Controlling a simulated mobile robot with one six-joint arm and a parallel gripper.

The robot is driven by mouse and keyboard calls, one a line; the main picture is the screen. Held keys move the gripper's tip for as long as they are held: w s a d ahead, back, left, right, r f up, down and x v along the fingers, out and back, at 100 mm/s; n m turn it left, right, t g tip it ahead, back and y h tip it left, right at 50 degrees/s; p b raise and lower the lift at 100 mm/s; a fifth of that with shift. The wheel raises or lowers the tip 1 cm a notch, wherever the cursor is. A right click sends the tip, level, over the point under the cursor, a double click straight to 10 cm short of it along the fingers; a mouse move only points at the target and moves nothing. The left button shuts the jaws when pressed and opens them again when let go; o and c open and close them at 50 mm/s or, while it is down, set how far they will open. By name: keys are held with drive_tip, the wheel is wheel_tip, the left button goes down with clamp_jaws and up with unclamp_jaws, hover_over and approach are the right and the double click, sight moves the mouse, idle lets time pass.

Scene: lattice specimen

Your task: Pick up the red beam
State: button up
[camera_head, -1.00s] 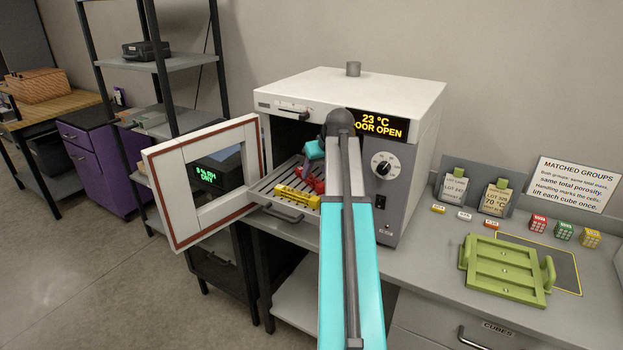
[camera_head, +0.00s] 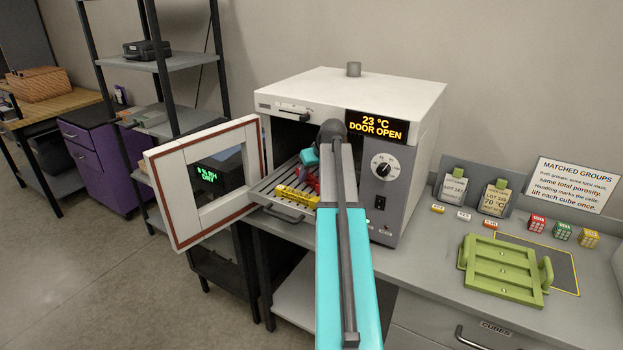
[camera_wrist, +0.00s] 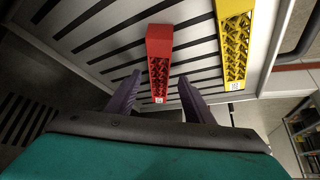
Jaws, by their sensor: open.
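The red beam (camera_wrist: 159,52) lies on the slatted oven rack (camera_wrist: 110,45), its near end toward my gripper in the wrist view. My gripper (camera_wrist: 160,77) is open, with one dark purple finger on each side of the beam's near end. Gaps show between the beam and both fingers; I cannot tell whether the fingers are at beam height. In the head view, only a little of the red beam (camera_head: 315,184) shows behind my arm and gripper. A yellow beam (camera_wrist: 234,45) lies to the right of the red one in the wrist view.
The oven (camera_head: 345,85) stands open around the rack, its door (camera_head: 160,195) swung out to the left. The display reads 23 °C, DOOR OPEN. A green tray (camera_head: 505,265) sits on the counter at right, near several small coloured cubes.

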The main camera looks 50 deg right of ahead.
drive_tip(key=shift+w+f, duration=0.25)
drive_tip(key=shift+f, duration=0.2)
drive_tip(key=shift+c, duration=0.5)
clamp_jaws()
drive_tip(key=shift+d+r, duration=0.1)
drive_tip(key=shift+r+b, duration=0.7)
drive_tip(key=shift+r, duration=0.75)
drive_tip(key=shift+s+r, duration=0.15)
drive_tip(key=shift+r, duration=0.05)
drive_tip(key=s+a+b, duration=0.1)
drive_tip(key=s+a, duration=0.2)
drive_tip(key=s, duration=0.1)
drive_tip(key=s+a+r+b, duration=0.1)
drive_tip(key=s+a, duration=0.2)
drive_tip(key=s, duration=0.1)
drive_tip(key=s+a+b, duration=0.1)
drive_tip(key=s+a, duration=0.2)
drive_tip(key=s, duration=0.1)
drive_tip(key=shift+s+a+r+b, duration=0.2)
drive_tip(key=shift+s+r+b, duration=0.05)
drive_tip(key=shift+s+b, duration=0.15)
